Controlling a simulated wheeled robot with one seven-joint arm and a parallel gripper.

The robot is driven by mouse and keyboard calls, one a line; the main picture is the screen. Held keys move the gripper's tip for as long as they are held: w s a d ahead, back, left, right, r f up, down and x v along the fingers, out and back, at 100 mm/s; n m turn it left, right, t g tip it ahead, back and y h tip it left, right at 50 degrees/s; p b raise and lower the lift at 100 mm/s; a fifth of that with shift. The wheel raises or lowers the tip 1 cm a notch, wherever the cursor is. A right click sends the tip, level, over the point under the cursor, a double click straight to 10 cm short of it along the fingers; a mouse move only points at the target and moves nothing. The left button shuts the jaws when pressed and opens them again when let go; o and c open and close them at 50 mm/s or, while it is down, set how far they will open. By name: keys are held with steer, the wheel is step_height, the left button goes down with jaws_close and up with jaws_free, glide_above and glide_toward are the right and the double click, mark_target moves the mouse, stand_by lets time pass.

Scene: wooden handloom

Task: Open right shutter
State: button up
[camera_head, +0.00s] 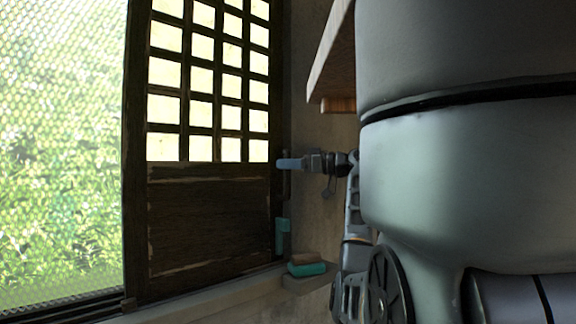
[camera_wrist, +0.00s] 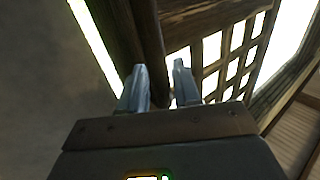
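The right shutter (camera_head: 208,215) is a dark wooden sliding panel with a lattice of bright panes above and a solid board below. It stands upright across the right part of the window. In the wrist view its lattice (camera_wrist: 222,50) shows tilted at the upper right. My gripper (camera_head: 280,163) is at the shutter's right edge, about at the height where lattice meets board. In the wrist view my gripper (camera_wrist: 160,85) has its two fingers apart with nothing clearly between them. A dark wooden post (camera_wrist: 150,55) lies beyond the fingers. I cannot tell whether they touch the wood.
Left of the shutter, the window shows a mesh (camera_head: 60,150) with greenery behind. A teal sponge-like block (camera_head: 306,268) with a brown top sits on the sill right of the shutter. A wooden shelf (camera_head: 333,55) juts out above my arm.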

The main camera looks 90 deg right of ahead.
steer(key=shift+o, duration=0.7)
steer(key=b+v, duration=0.1)
steer(key=v, duration=0.6)
steer(key=shift+s, duration=0.35)
steer(key=shift+a+r, duration=0.1)
